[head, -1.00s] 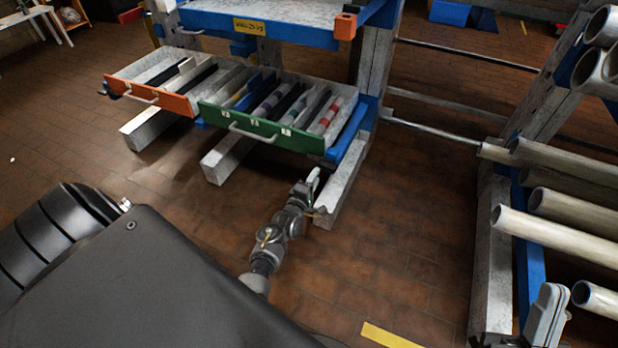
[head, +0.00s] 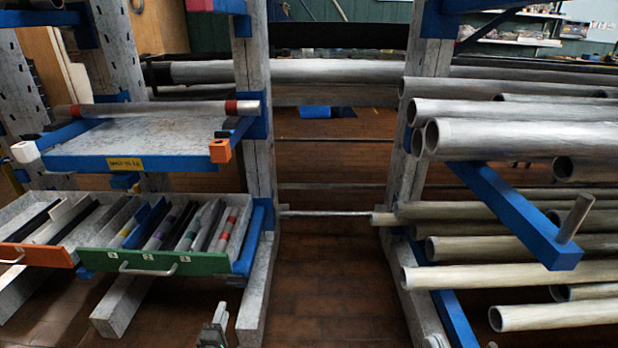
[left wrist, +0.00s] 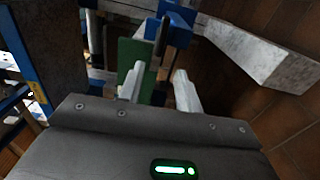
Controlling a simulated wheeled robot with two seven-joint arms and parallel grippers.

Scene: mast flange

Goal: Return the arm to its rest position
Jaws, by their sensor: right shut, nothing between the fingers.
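My left gripper (head: 214,328) is at the bottom edge of the head view, low in front of the green-fronted drawer (head: 150,262) and left of a rack foot. In the left wrist view its two pale fingers (left wrist: 160,88) stand apart, with nothing held between them. The drawer's green front (left wrist: 135,58) shows beyond the fingers there. Only a small pale tip of my right gripper (head: 436,342) shows at the bottom of the head view, by the right rack's post. Most of both arms is outside the head view.
An orange-fronted drawer (head: 38,256) is beside the green one, both holding bars. A tray shelf (head: 150,140) above carries a red-ended tube (head: 160,108). Bare tiled floor (head: 320,300) lies between the racks.

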